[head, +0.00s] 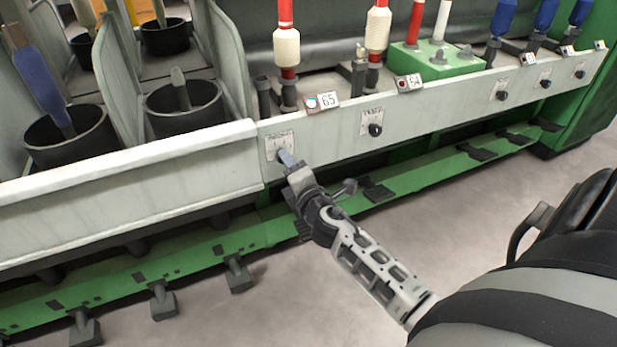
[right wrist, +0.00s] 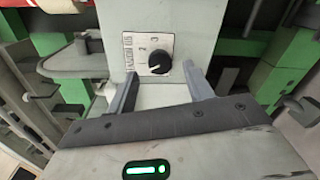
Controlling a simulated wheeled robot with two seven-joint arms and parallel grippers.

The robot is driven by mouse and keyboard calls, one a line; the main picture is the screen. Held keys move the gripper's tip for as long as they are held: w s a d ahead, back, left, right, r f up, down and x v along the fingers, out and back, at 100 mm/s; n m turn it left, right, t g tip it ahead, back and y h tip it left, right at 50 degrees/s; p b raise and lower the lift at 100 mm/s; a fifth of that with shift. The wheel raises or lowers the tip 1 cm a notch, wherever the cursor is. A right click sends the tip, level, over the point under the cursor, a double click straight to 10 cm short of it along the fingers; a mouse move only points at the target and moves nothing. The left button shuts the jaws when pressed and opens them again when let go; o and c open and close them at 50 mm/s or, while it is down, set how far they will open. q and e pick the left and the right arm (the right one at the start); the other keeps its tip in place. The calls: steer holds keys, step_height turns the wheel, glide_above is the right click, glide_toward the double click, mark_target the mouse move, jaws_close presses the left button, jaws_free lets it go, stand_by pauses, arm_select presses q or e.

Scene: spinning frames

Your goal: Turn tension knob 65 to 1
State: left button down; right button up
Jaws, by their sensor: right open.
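Tension knob 65 (right wrist: 160,64) is a round black knob with a white pointer mark, on a white dial plate (right wrist: 143,50) with printed numbers. In the right wrist view the mark points toward the plate's left side; I cannot tell the exact setting. The dial plate also shows in the head view (head: 279,141), below the "65" tag (head: 327,101), with the knob hidden by my gripper. My right gripper (right wrist: 163,76) is open and empty, its fingers on either side in front of the knob. It also shows at the rail in the head view (head: 287,160). My left gripper is out of view.
A similar knob (head: 376,130) sits to the right under the "64" tag (head: 409,83), with several more further along the white rail (head: 440,112). Green foot rail (head: 420,178) and pedals (head: 163,300) run below. Grey floor (head: 450,215) is clear in front.

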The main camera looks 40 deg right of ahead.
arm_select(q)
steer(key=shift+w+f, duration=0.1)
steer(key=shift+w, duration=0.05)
arm_select(e)
steer(key=v, duration=1.3)
steer(key=shift+w, duration=0.1)
